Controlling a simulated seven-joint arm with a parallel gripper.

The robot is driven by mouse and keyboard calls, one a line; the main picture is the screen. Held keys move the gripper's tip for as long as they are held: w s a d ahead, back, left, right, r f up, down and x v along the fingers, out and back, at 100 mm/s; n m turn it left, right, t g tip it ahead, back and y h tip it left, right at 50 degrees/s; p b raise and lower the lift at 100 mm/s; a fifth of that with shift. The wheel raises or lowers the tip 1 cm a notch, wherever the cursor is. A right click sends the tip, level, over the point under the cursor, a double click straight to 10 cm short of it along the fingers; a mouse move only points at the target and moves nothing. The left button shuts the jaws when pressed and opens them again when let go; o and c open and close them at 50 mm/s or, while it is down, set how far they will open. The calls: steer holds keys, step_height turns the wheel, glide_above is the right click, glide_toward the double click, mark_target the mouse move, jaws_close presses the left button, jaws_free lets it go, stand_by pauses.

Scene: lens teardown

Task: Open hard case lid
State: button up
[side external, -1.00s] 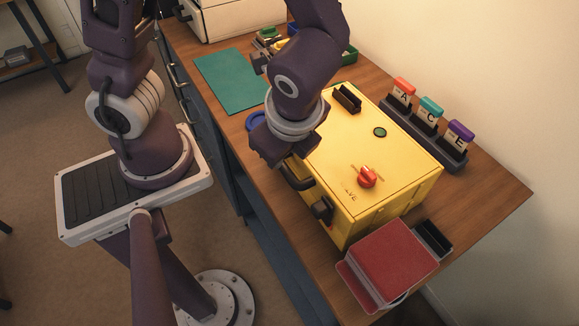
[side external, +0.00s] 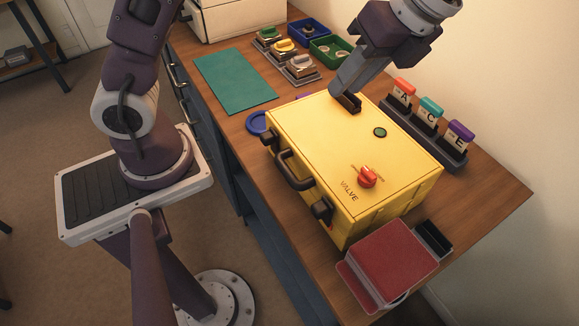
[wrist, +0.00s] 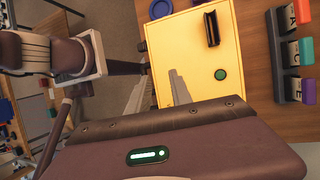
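The yellow hard case (side external: 345,165) stands on the wooden desk with its lid closed. A black upright grip (side external: 347,103) sits on the lid near its far edge, and it also shows in the wrist view (wrist: 211,27). The lid carries a red valve knob (side external: 367,177) and a green round button (side external: 380,132). A black carry handle (side external: 292,172) and two black latches are on the front side. My gripper (side external: 340,94) is over the lid's far edge, beside the black grip; contact cannot be told. In the wrist view its two grey fingers (wrist: 160,76) stand apart with nothing between them.
A rack (side external: 428,135) with cards A, C and E stands behind the case. A red box (side external: 393,258) is at the near right end. A teal mat (side external: 235,80), small coloured parts (side external: 284,47) and trays (side external: 333,50) lie at the left. A blue ring (side external: 256,122) is beside the case.

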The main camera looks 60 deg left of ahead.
steer(key=w+r, duration=0.4)
steer(key=w, duration=0.4)
glide_toward(289, 172)
steer(key=w+a+r, duration=0.3)
steer(key=w+r, duration=0.1)
steer(key=s+f+t, duration=0.1)
steer(key=s+f, duration=0.1)
steer(key=f, duration=0.1)
steer(key=s+f+t, duration=0.1)
steer(key=s+f, duration=0.1)
steer(key=f, duration=0.1)
steer(key=s+f+t, duration=0.1)
steer(key=s+f, duration=0.1)
steer(key=f, duration=0.2)
steer(key=shift+s+a+f+n+t, duration=0.1)
steer(key=shift+s+a+n+t, duration=0.05)
steer(key=shift+n+t, duration=0.2)
steer(key=shift+s+f+t, duration=0.1)
steer(key=shift+f+t, duration=0.15)
steer(key=shift+f, duration=0.4)
